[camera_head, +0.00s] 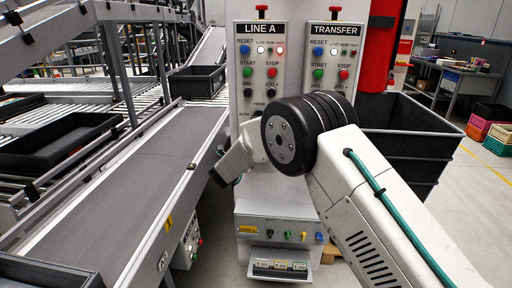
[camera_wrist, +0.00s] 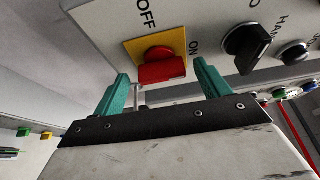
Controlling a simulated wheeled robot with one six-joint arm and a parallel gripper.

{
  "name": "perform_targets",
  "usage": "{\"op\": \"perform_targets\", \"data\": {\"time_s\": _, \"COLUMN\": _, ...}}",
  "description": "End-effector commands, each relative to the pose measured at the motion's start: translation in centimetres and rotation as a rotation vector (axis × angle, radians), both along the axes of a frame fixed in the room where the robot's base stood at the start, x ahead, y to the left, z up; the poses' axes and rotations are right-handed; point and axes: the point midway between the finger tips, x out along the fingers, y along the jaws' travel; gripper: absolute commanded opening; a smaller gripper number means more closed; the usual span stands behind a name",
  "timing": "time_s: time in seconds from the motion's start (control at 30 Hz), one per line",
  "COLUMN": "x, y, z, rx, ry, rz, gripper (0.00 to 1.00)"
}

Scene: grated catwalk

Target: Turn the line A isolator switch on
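The line A isolator switch (camera_wrist: 162,66) is a red knob on a yellow plate, seen close in the wrist view. OFF is printed above the plate and ON at its right. I cannot tell for sure which mark the knob points to. My gripper (camera_wrist: 162,72) is open, its two teal fingers apart and empty, one to the left and one to the right of the knob. I see no clear contact. In the head view the LINE A panel (camera_head: 262,62) stands at centre, and my arm hides the isolator and most of my gripper.
A black selector knob (camera_wrist: 246,46) sits right of the isolator. The TRANSFER panel (camera_head: 332,62) is beside LINE A. A conveyor (camera_head: 125,185) runs along the left; a black bin (camera_head: 410,140) stands at the right. A lower box (camera_head: 275,232) carries small knobs.

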Motion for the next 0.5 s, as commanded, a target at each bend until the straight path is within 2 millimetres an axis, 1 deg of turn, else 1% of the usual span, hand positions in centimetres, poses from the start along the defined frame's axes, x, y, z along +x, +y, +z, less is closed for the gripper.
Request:
{"op": "perform_targets", "data": {"time_s": 0.27, "x": -0.1, "y": 0.1, "z": 0.1, "rx": 0.000, "ry": -0.001, "rz": 0.001, "gripper": 0.75}}
{"op": "perform_targets", "data": {"time_s": 0.37, "x": -0.9, "y": 0.6, "z": 0.1, "rx": 0.000, "ry": -0.001, "rz": 0.003, "gripper": 0.75}}
{"op": "perform_targets", "data": {"time_s": 0.5, "x": -3.1, "y": 1.6, "z": 0.2, "rx": 0.001, "ry": -0.001, "rz": 0.003, "gripper": 0.75}}
